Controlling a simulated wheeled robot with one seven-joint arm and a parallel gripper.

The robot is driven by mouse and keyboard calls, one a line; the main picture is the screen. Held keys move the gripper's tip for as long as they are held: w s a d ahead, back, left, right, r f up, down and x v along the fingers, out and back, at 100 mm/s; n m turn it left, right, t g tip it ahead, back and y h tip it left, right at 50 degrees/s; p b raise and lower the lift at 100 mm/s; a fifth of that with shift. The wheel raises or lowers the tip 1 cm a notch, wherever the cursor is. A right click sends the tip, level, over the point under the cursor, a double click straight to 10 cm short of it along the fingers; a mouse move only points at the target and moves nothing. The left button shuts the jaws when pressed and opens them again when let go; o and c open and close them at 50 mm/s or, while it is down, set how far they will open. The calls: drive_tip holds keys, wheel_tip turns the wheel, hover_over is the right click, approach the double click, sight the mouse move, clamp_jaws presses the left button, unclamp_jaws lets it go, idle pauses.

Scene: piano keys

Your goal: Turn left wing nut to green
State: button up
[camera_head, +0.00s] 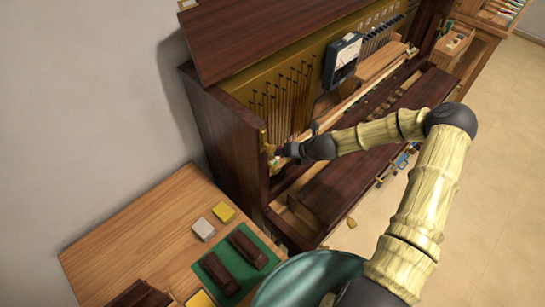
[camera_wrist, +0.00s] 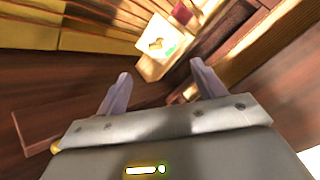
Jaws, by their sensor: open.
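A small brass wing nut (camera_wrist: 156,44) sits on a pale block (camera_wrist: 152,66) in the wrist view, with a green mark (camera_wrist: 170,51) beside it. In the head view a brass fitting (camera_head: 264,139) stands at the left end of the open piano, partly hidden by my gripper; the nut itself is too small to make out there. My gripper (camera_wrist: 160,69) is open, its two fingers apart with nothing between them. The pale block and nut lie beyond the fingertips, roughly centred. In the head view my gripper (camera_head: 281,152) is close to the brass fitting.
The dark piano case (camera_head: 228,135) stands close left of my gripper. A black meter (camera_head: 343,60) and rows of rods (camera_head: 283,98) are behind. A dark board (camera_head: 345,190) lies below my forearm. A wooden table (camera_head: 130,235) with a green mat (camera_head: 262,240) is at lower left.

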drive_tip(key=shift+c, duration=0.2)
drive_tip(key=c, duration=0.4)
drive_tip(key=shift+s+r+n, duration=0.1)
drive_tip(key=shift+s+n, duration=0.05)
drive_tip(key=shift+n, duration=0.25)
drive_tip(key=c, duration=0.3)
drive_tip(key=s+d+r+n+g+h, duration=0.1)
drive_tip(key=s+d+r+n+h, duration=0.1)
drive_tip(key=s+r+n, duration=0.5)
drive_tip(key=s+d+r+n+g+h, duration=0.1)
drive_tip(key=s+d+r+n, duration=0.3)
drive_tip(key=n, duration=1.1)
drive_tip(key=s+d+r+n+g+h, duration=0.1)
drive_tip(key=s+d+r+n, duration=0.3)
drive_tip(key=s+r+n, duration=0.7)
drive_tip(key=shift+s+n+h, duration=0.6)
drive_tip(key=shift+s+h, duration=0.1)
drive_tip(key=shift+h, duration=0.1)
